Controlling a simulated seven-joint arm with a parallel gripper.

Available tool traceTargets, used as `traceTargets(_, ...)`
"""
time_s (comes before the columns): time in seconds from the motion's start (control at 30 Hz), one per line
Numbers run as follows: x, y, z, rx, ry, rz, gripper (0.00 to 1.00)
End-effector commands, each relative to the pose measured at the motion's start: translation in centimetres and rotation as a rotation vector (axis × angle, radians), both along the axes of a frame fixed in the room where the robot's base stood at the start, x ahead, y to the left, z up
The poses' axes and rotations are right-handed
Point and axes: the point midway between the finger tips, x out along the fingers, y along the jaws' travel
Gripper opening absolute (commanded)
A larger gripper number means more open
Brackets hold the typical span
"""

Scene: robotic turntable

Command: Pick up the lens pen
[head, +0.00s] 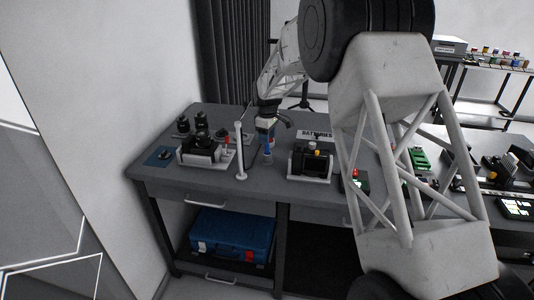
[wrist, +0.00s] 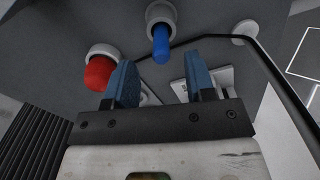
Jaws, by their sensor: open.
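My gripper (head: 268,124) is over the left part of the workbench, its blue fingers pointing down. The wrist view shows my gripper (wrist: 160,72) open, with nothing between its fingers. Just beyond the fingertips, a blue rounded pen-like item (wrist: 161,45) stands in a grey round holder (wrist: 161,12). A red-ended item (wrist: 100,72) in a pale holder is beside the left finger. I cannot tell for sure which is the lens pen. In the head view the blue item (head: 268,146) shows just below the gripper, and the red-ended item (head: 227,141) stands further left.
A white post (head: 240,152) stands left of the gripper near the front. A black device on a pale tray (head: 309,160) is to the right, by a "BATTERIES" sign (head: 316,134). Several black parts and a white tray (head: 200,155) are at left. A blue case (head: 230,232) lies below.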

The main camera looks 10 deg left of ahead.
Motion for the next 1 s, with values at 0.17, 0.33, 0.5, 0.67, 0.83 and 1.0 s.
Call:
traceTargets(0.17, 0.0, 0.1, -1.1, -0.001, 0.001, 0.0, 0.5)
traceTargets(0.33, -0.1, 0.2, -3.0, -0.001, 0.002, 0.0, 0.5)
traceTargets(0.5, -0.1, 0.2, -4.6, -0.001, 0.001, 0.0, 0.5)
traceTargets(0.67, -0.1, 0.2, -5.2, 0.0, 0.001, 0.0, 0.5)
traceTargets(0.83, -0.1, 0.2, -5.2, 0.0, 0.0, 0.0, 0.5)
traceTargets(1.0, -0.1, 0.2, -5.2, 0.0, 0.0, 0.0, 0.5)
